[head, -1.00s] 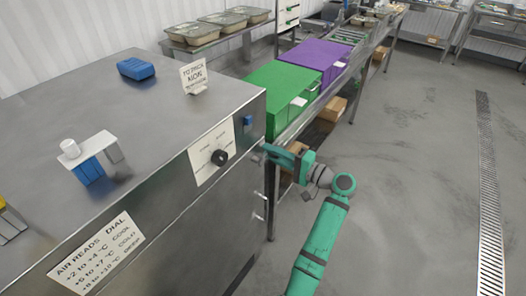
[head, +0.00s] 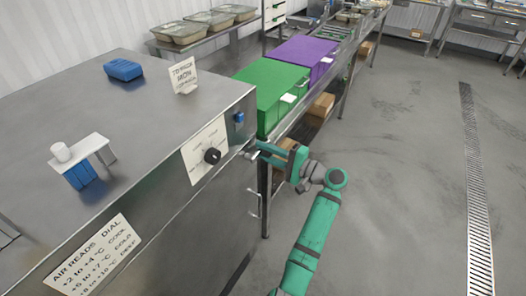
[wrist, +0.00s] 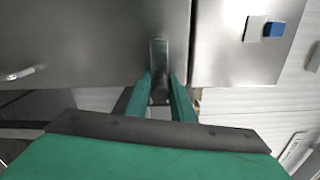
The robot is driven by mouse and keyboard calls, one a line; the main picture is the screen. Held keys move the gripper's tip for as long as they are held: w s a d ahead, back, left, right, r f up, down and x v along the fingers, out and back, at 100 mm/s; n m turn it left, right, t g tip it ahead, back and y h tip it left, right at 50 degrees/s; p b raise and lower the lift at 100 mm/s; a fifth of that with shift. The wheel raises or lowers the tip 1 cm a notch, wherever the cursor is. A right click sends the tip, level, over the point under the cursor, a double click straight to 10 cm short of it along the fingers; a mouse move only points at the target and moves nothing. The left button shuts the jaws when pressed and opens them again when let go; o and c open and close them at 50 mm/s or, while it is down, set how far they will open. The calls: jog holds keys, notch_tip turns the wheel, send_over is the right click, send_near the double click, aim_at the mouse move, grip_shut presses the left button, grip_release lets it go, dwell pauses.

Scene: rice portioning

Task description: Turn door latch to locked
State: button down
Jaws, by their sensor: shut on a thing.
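The door latch (wrist: 158,55) is a narrow grey metal piece on the steel cabinet's front, beside a vertical seam in the wrist view. My gripper (wrist: 160,90) has its two teal fingers shut on the latch's near end. In the head view my gripper (head: 255,150) is at the cabinet's right front edge, below a small blue square (head: 239,118). The fingers hide part of the latch there, and I cannot tell its locked or unlocked marking.
A black dial (head: 212,156) on a white plate is left of my gripper. A metal handle (head: 254,202) sticks out lower on the cabinet front. A green box (head: 272,92) and a purple box (head: 306,52) stand beyond. The floor at right is clear.

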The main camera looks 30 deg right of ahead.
jog(key=c, duration=1.6)
grip_release()
jog(key=shift+r, duration=0.15)
jog(key=shift+s+d, duration=0.15)
jog(key=shift+s, duration=0.05)
jog(key=v, duration=1)
jog(key=shift+s, duration=0.15)
